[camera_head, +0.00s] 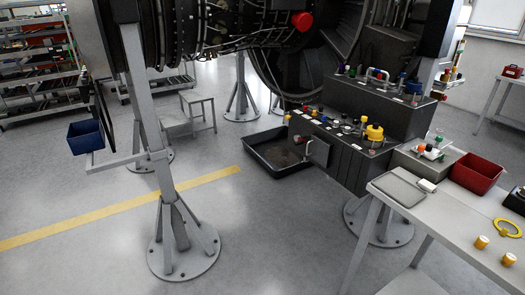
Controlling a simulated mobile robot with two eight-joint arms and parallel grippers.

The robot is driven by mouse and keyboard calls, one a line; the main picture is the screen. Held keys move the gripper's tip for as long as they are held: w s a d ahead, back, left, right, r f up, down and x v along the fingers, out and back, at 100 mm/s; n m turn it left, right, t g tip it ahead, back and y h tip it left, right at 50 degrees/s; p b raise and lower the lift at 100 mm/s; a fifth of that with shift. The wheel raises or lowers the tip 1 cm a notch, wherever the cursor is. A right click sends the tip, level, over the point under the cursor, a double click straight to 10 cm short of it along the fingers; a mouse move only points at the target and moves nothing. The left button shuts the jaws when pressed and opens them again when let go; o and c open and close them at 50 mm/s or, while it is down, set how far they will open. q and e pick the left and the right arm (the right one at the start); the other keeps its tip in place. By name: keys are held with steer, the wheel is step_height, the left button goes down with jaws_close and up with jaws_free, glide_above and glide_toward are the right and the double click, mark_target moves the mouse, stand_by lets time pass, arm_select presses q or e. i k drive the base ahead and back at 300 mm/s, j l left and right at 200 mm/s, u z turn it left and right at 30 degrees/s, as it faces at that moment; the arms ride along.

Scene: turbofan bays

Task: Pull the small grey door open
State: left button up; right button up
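The small grey door (319,152) is a small square panel at the left part of the front of a dark grey cabinet (350,168). A pale handle (307,147) shows at its left side. The door is small in this view, and I cannot tell whether it is fully closed or slightly ajar. Neither of my grippers is in view, and nothing of my arms is near the door.
A black tray (252,150) lies on the floor left of the cabinet. A grey stand with a round foot (184,262) is at the front left. A light table (455,235) with a red bin (476,172) stands at the right. The floor between them is clear.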

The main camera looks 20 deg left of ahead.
mark_target(319, 151)
steer(key=u, duration=0.35)
steer(key=i+j+u, duration=0.1)
steer(key=i, duration=1.25)
steer(key=i+j+u, duration=0.1)
steer(key=i, duration=1.25)
steer(key=j, duration=0.1)
